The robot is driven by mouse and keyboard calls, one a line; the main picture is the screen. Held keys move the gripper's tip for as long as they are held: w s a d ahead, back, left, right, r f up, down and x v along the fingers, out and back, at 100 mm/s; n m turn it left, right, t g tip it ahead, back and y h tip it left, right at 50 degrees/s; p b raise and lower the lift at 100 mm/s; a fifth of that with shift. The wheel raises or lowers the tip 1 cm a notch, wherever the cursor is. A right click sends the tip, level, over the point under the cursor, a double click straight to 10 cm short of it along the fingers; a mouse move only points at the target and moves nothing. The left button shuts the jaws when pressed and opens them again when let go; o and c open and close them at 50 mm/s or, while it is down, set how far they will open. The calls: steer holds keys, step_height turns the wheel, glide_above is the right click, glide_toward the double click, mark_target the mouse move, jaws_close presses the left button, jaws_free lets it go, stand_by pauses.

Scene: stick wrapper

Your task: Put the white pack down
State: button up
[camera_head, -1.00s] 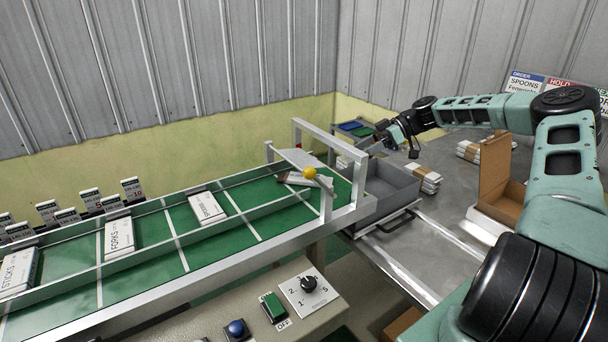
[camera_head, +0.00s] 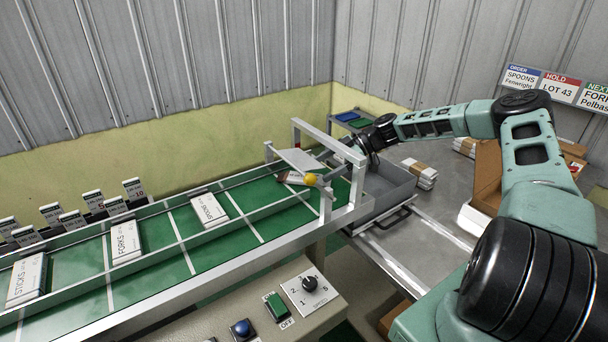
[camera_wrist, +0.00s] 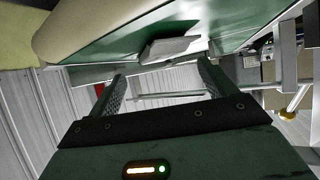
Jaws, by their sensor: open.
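A white pack (camera_wrist: 172,48) lies on the green conveyor belt in the wrist view, beyond my fingertips and apart from them. I cannot tell which pack of the head view it is. White packs marked SPOONS (camera_head: 209,210), FORKS (camera_head: 126,241) and STICKS (camera_head: 27,279) lie on the belt in the head view. My gripper (camera_head: 364,150) is at the belt's far right end, partly hidden behind the metal frame. In the wrist view my gripper (camera_wrist: 162,84) is open, with no pack between its fingers.
A metal frame (camera_head: 357,160) with a yellow ball (camera_head: 310,179) spans the belt end. A grey tray (camera_head: 392,196) stands beside it on the metal table. Banded white bundles (camera_head: 424,176) and an open cardboard box (camera_head: 487,175) are further right.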

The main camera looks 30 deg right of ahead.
mark_target(297, 177)
steer(key=p+x, duration=0.2)
steer(key=x, duration=0.1)
steer(key=p+x, duration=0.1)
steer(key=x, duration=0.1)
steer(key=shift+w+a+r, duration=0.15)
steer(key=shift+a+r, duration=0.05)
steer(key=shift+a, duration=0.05)
steer(key=shift+a+f, duration=0.15)
steer(key=shift+f, duration=0.05)
steer(key=c, duration=1.4)
steer(key=shift+r, duration=0.1)
steer(key=shift+r, duration=0.65)
steer(key=s+d+b, duration=0.3)
steer(key=d+b, duration=0.1)
steer(key=d, duration=0.6)
steer(key=s+d+b, duration=0.4)
steer(key=d, duration=0.6)
steer(key=s+d+b, duration=0.4)
steer(key=d, duration=0.6)
steer(key=shift+b, duration=0.4)
